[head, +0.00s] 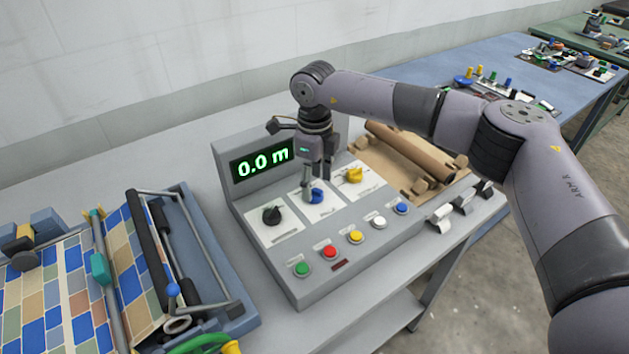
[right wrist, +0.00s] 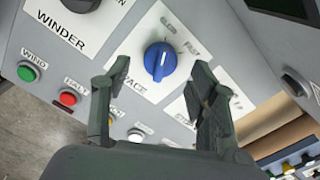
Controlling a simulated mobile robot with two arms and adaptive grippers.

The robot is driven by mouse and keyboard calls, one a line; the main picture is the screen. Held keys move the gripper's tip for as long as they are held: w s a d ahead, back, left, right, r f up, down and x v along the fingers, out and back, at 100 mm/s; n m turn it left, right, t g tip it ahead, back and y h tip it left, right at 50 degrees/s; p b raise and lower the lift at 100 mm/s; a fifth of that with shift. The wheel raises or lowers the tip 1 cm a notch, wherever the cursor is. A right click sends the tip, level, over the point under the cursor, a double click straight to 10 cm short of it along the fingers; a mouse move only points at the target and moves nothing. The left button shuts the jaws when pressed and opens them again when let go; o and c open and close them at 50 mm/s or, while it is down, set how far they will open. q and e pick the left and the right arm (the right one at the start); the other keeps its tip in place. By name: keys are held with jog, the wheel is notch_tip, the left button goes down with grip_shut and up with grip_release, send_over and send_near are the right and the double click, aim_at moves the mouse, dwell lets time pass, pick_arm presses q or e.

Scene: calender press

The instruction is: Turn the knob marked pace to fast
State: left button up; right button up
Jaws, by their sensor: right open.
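The blue knob (right wrist: 160,61) sits on a white plate lettered PACE. Small marks above it and to its upper right appear to read slow and fast. A pale line on the knob runs toward the picture's bottom. In the head view the blue knob (head: 316,196) is the middle of three knobs, partly hidden by my gripper. My right gripper (head: 312,186) points down over it. In the right wrist view my right gripper (right wrist: 158,82) is open, one finger on each side of the knob, with gaps visible. My left gripper is out of view.
A black knob (head: 271,215) and a yellow knob (head: 354,175) flank the blue one. Several coloured buttons, including a red button (head: 330,252), line the panel front. A display (head: 262,162) reads 0.0 m. A tile-patterned roller machine (head: 200,250) stands left.

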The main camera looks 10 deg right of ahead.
jog(key=shift+w+f, duration=0.1)
jog(key=shift+f, duration=0.95)
jog(key=shift+r, duration=0.1)
jog(key=c, duration=1.2)
jog(key=shift+o, duration=0.2)
